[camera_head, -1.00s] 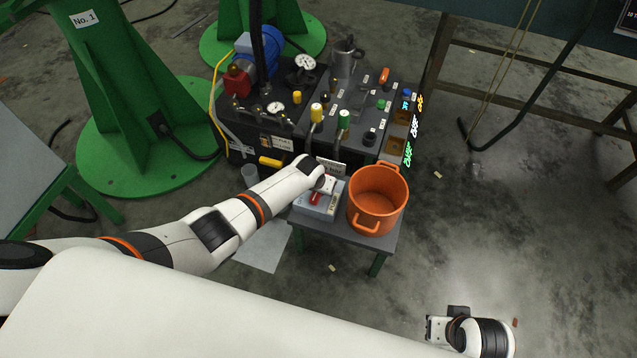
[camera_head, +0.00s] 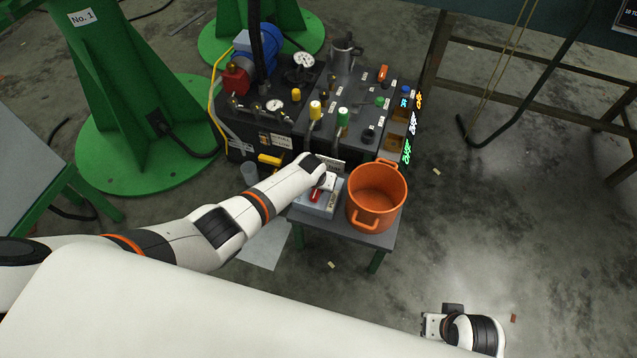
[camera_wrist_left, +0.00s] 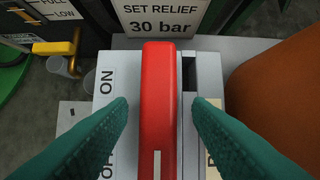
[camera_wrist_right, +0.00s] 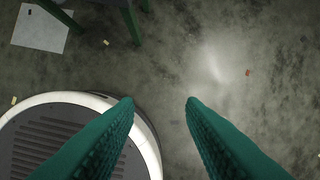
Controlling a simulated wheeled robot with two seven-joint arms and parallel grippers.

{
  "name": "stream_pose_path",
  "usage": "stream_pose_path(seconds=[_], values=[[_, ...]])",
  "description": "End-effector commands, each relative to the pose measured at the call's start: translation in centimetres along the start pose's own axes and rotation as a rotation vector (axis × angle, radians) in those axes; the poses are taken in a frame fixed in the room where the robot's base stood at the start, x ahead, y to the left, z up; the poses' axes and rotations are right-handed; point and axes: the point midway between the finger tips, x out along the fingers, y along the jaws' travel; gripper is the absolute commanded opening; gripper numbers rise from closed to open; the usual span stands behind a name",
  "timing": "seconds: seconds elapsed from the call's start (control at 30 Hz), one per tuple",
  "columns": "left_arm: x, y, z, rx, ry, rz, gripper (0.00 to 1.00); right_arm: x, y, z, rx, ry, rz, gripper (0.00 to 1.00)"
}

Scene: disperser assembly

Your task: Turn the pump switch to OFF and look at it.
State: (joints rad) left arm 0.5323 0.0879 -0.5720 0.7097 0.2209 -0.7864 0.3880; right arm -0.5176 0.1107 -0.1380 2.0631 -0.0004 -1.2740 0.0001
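The pump switch is a grey box (camera_head: 312,206) on a small table, with a red handle (camera_wrist_left: 159,100) on top. In the left wrist view the handle runs straight up and down the picture, with a white mark at its lower end. An ON label (camera_wrist_left: 107,82) is to its left. A partly hidden label starting with O is below it. My left gripper (camera_wrist_left: 160,105) is over the switch with its green fingers on either side of the handle, a gap showing on both sides. My right gripper (camera_wrist_right: 160,103) is open and empty over the floor.
An orange pot (camera_head: 376,195) stands close to the right of the switch box on the same table (camera_head: 350,238). A dark pump unit (camera_head: 275,125) with gauges and valves stands behind. A sign reading SET RELIEF 30 bar (camera_wrist_left: 160,18) is beyond the switch.

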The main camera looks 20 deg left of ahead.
Motion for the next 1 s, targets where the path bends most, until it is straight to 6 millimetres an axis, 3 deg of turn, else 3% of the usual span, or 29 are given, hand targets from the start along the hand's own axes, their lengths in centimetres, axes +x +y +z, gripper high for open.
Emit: stream_pose_path(seconds=[0.27,0.67,1.0], values=[[-0.3,0.1,-0.1,0.001,0.002,0.001,0.45,0.0,0.0,0.1,0.0,-0.003,0.0,0.36],[-3.3,0.0,0.0,0.002,0.001,0.0,0.45,6.7,0.3,-3.3,-0.007,0.046,0.006,0.36],[-6.2,0.0,0.1,0.0,0.0,0.0,0.45,11.1,0.6,-7.6,-0.014,0.079,0.01,0.36]])
